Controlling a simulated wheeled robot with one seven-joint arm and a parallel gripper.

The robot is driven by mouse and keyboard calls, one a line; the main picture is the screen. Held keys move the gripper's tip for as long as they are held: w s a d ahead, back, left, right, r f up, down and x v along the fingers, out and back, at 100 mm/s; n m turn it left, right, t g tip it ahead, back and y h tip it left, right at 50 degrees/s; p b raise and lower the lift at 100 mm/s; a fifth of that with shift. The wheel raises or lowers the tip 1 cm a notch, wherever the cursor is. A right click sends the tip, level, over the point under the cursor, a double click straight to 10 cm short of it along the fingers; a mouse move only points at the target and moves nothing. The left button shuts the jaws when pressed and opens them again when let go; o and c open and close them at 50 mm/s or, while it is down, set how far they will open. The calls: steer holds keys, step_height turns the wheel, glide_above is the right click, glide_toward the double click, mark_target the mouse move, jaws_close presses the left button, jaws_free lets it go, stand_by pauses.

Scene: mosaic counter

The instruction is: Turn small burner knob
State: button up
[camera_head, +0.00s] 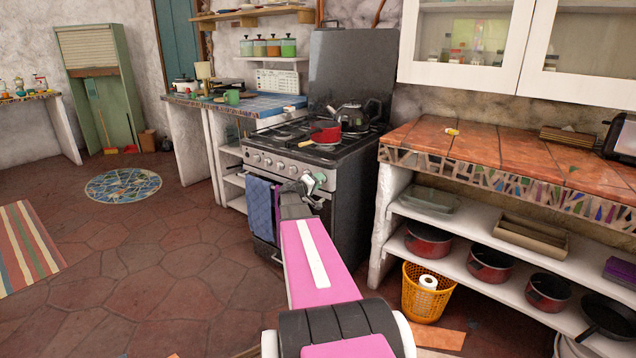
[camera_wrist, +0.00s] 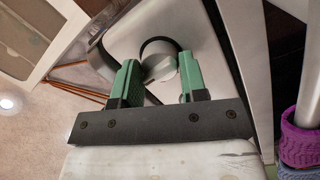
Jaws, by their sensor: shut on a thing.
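The stove (camera_head: 336,170) stands left of the tiled counter, with a row of knobs along its silver front panel (camera_head: 285,170). My gripper (camera_head: 316,180) is at the right end of that panel. In the wrist view, a round grey knob (camera_wrist: 157,66) with a dark ring sits between the two green fingers of my gripper (camera_wrist: 160,72), which are shut on it. In the head view my gripper hides this knob. I cannot tell from the frames which burner it serves or how far it is turned.
A red pan (camera_head: 325,132) and a dark kettle (camera_head: 352,117) sit on the stovetop. Blue and purple towels (camera_head: 259,205) hang on the oven front, left of my gripper. A yellow basket (camera_head: 424,297) stands on the floor at right. The floor at left is mostly open.

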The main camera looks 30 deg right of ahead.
steer(key=n, duration=0.5)
steer(key=shift+f+n+t, duration=0.15)
steer(key=shift+n+t, duration=0.15)
steer(key=shift+n, duration=0.1)
steer(key=shift+s+f+n+t+h, duration=0.1)
steer(key=shift+n+t+h, duration=0.25)
steer(key=shift+n, duration=2.05)
steer(key=o, duration=0.9)
steer(key=v, duration=1)
steer(key=shift+s+a, duration=0.2)
steer(key=shift+a, duration=0.2)
jaws_close()
